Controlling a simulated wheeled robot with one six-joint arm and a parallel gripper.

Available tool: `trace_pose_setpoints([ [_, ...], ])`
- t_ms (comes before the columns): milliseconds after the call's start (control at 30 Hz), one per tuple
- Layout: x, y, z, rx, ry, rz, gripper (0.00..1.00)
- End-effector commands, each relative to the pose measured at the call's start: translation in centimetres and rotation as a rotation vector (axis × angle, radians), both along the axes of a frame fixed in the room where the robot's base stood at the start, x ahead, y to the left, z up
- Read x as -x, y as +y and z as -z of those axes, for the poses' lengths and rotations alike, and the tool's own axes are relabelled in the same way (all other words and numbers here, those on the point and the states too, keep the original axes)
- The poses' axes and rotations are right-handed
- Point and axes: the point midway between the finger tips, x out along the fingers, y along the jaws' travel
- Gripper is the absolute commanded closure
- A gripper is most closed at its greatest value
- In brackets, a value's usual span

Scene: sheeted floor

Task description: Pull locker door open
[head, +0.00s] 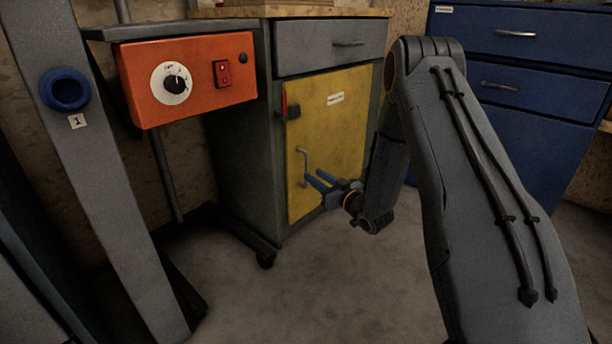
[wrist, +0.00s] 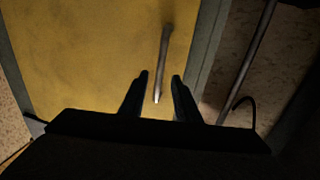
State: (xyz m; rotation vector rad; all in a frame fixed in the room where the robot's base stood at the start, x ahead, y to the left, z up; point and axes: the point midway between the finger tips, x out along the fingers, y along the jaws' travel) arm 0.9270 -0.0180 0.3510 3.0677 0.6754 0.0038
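The yellow locker door (head: 334,130) is closed in the grey cabinet under a grey drawer. Its metal handle (head: 303,163) is a thin bar near the left edge of the door. A red latch (head: 286,106) sits higher on the same edge. My gripper (head: 313,180) is in front of the door at handle height, with blue fingers pointing at the handle. In the wrist view the yellow door (wrist: 80,50) fills the left and middle, and the handle (wrist: 164,60) reaches down between the two spread fingers (wrist: 159,76). I cannot tell whether either finger touches it.
An orange control box (head: 190,76) with a dial and red switch juts out left of the cabinet. A grey post with a blue ring (head: 65,90) stands at far left. Blue drawers (head: 525,90) stand at right. The floor (head: 310,290) before the cabinet is clear.

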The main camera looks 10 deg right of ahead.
Motion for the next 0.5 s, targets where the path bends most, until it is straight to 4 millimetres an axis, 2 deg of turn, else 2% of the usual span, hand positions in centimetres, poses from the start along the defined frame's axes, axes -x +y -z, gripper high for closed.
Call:
trace_pose_setpoints([
  [100,-1.9,0.9,0.3,0.000,-0.001,-0.001,0.71],
  [300,-4.3,2.0,0.2,0.000,0.000,0.000,0.71],
  [500,-5.3,2.5,0.1,0.000,0.001,0.001,0.71],
])
